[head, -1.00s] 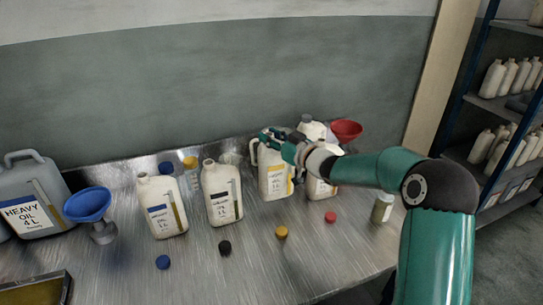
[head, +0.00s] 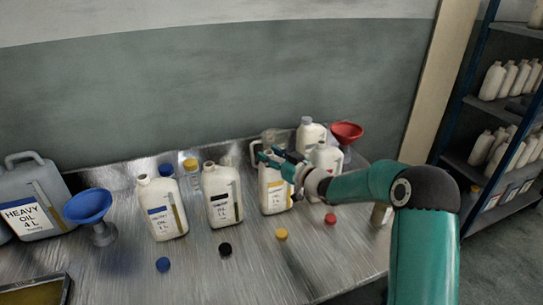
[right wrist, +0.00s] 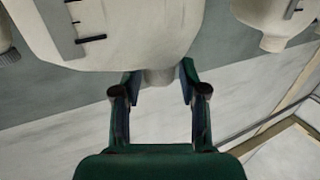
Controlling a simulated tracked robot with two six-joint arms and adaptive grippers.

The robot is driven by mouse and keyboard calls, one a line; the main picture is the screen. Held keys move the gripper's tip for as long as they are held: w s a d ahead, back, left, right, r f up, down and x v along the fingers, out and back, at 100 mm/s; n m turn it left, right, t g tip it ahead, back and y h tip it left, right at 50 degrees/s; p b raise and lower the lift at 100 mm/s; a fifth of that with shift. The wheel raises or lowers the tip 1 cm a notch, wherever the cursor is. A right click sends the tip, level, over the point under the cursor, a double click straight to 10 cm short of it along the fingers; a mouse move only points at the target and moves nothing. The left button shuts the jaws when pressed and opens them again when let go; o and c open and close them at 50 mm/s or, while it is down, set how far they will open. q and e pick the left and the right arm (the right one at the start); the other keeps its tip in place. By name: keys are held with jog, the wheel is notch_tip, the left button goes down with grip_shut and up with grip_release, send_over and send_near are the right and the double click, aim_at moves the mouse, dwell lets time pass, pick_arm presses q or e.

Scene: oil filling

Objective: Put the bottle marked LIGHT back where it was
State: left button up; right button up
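A white bottle with a yellow-marked label (head: 275,195) stands upright in the row on the metal bench; its lettering is too small to read. My right gripper (head: 272,158) is at its top and appears shut on its neck. In the right wrist view the neck (right wrist: 159,77) sits between the fingertips of this gripper (right wrist: 160,80), with the bottle's body (right wrist: 120,25) beyond. Whether its base touches the bench cannot be told. My left gripper is not in view.
A black-labelled bottle (head: 223,197) and a blue-labelled bottle (head: 162,210) stand to the left. A white bottle (head: 326,157) is close on the right, partly behind my arm. Loose yellow (head: 281,234) and red (head: 330,219) caps lie in front. A red funnel (head: 346,130) is behind.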

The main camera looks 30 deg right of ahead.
jog(key=shift+o, duration=0.3)
jog(key=s+d+b, duration=0.1)
jog(key=s+b, duration=0.1)
jog(key=s, duration=1)
jog(key=shift+d+r, duration=0.25)
jog(key=shift+d, duration=0.15)
jog(key=shift+f, duration=0.1)
